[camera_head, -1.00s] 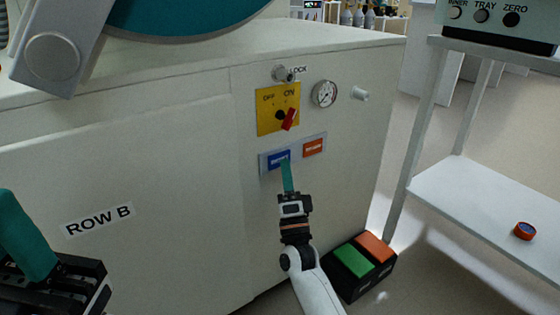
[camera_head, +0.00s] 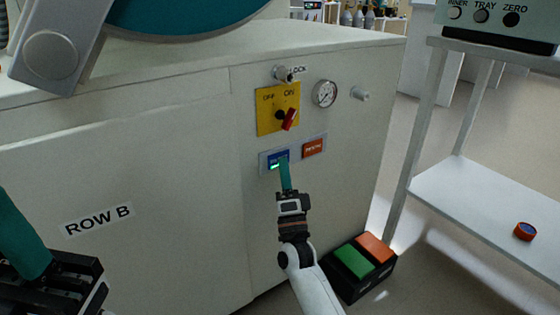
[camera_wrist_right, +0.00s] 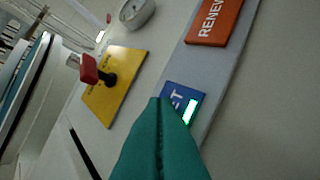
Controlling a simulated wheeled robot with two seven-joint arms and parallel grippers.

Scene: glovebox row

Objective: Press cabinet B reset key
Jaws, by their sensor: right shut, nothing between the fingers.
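The blue key (camera_head: 275,156) sits at the left of a grey strip on the front of the cabinet marked ROW B (camera_head: 180,200). In the right wrist view the blue key (camera_wrist_right: 179,94) shows the end of a word, "T", and a lit green-white indicator. My right gripper (camera_head: 284,161) is shut and empty, its teal fingertips at the lower edge of the blue key; they also show in the right wrist view (camera_wrist_right: 158,102). The tips cover part of the key, and I cannot tell whether they touch it. My left gripper (camera_head: 22,240) is partly cut off at lower left.
An orange key (camera_head: 313,148) is right of the blue one. Above are a yellow OFF/ON plate (camera_head: 268,122) with a red knob (camera_head: 289,119), and a gauge (camera_head: 325,93). A green-and-orange pedal box (camera_head: 345,285) stands on the floor beside a white shelf (camera_head: 480,195).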

